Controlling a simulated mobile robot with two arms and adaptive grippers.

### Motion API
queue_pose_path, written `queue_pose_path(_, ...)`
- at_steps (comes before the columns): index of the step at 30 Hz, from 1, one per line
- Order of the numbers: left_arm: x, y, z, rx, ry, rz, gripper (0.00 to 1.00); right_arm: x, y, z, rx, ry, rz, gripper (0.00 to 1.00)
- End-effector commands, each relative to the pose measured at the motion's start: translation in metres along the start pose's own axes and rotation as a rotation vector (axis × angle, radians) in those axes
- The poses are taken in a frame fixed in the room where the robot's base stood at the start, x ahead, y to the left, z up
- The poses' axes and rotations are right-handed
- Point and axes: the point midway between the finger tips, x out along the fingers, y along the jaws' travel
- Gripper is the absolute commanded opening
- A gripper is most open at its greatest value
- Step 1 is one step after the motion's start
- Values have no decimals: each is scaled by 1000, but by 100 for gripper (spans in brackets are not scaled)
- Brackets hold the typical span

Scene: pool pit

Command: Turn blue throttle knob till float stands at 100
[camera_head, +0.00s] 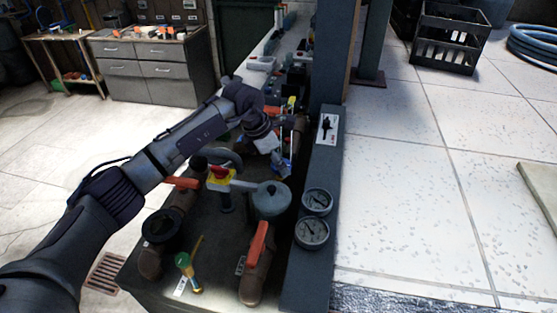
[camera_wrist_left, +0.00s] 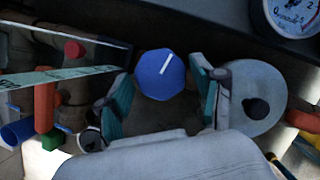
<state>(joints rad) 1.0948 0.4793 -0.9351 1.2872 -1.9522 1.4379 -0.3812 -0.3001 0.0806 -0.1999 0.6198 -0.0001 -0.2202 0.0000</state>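The blue throttle knob (camera_wrist_left: 160,76) shows in the left wrist view with a white pointer line on its face. The line is tilted, its upper end to the right. My left gripper (camera_wrist_left: 161,84) is open, its two teal-padded fingers on either side of the knob with a small gap to each. In the head view my left gripper (camera_head: 277,160) reaches down among the pipes, and blue shows at its tips. A clear, glassy piece with faint marks (camera_wrist_left: 60,76) lies at the left of the wrist view. I cannot read a float position on it. My right gripper is not in view.
In the head view two round gauges (camera_head: 312,232) stand beside a grey pot (camera_head: 271,199). A dark post (camera_head: 338,60) rises behind.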

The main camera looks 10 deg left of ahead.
Motion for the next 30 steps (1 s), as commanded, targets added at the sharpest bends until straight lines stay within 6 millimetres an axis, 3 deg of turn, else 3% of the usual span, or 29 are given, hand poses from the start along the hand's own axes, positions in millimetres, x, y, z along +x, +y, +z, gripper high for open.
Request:
queue_pose_path(1, 0, 0, 0, 0, 0, 0, 53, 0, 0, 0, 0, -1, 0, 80)
queue_pose_path(7, 0, 0, 0, 0, 0, 0, 20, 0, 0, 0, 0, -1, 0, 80)
queue_pose_path(11, 1, 0, 0, -17, 0, 8, 20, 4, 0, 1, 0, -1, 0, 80)
queue_pose_path(21, 2, -1, 0, -243, -2, 103, 20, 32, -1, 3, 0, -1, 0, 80)
queue_pose_path(30, -1, -2, 1, -274, -2, 114, 20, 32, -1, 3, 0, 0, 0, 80)
